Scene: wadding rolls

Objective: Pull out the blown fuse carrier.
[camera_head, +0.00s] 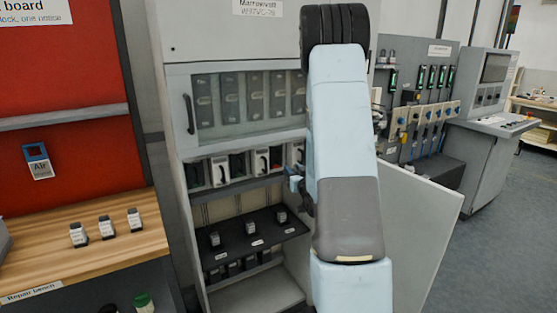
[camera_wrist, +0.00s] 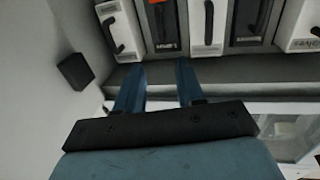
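A row of fuse carriers (camera_head: 220,171) sits in the open cabinet, below a glazed panel. In the wrist view I see white carriers with dark handles, one at left (camera_wrist: 119,30) and one in the middle (camera_wrist: 208,28). Between them is a dark position (camera_wrist: 163,30) with an orange-red mark at its top and a label below. I cannot tell from these frames which carrier is blown. My gripper (camera_wrist: 158,80) is open, its two blue fingers apart and empty, just below the row. In the head view my gripper (camera_head: 296,184) is partly hidden by my arm.
A black shelf (camera_head: 264,228) with several dark units lies below the row. A glazed panel (camera_head: 240,100) is above it. An open cabinet door (camera_head: 425,220) stands at right. Three small units (camera_head: 106,228) stand on the wooden repair bench (camera_head: 150,240) at left.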

